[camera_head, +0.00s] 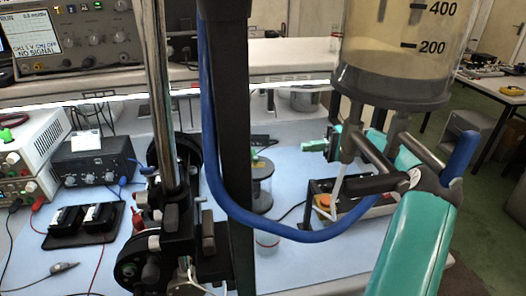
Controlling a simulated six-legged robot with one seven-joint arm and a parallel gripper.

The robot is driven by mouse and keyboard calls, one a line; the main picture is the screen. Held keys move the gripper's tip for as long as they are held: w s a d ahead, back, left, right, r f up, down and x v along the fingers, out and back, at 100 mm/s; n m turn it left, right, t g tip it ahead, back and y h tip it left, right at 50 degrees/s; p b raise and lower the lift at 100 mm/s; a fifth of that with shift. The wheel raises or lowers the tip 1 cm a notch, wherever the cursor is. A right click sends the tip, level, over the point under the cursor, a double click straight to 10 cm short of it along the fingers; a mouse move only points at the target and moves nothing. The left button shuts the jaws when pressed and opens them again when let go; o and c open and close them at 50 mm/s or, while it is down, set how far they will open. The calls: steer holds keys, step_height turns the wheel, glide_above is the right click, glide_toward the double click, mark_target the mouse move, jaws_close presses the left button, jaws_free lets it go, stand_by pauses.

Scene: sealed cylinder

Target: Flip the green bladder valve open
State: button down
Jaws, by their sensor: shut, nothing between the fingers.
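A clear cylinder (395,55) with black volume marks hangs at the upper right, with pale contents and a dark base. Metal pipes (372,150) come down from the base. A small green part (319,146), which looks like the green bladder valve, sits at the left of these pipes; its lever position is too small to read. My teal arm rises from the lower right.
A blue hose (212,150) loops from the top down to the pipe area, near my gripper. A blue piece (461,153) stands at the right of the pipes. A dark post and a metal rod stand left of centre. Bench instruments (92,155) fill the left.

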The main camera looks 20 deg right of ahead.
mark_target(267, 159)
steer(key=w+a, duration=0.1)
steer(key=a, duration=0.8)
steer(key=w+a, duration=0.1)
steer(key=a, duration=0.3)
steer(key=shift+w+a, duration=0.3)
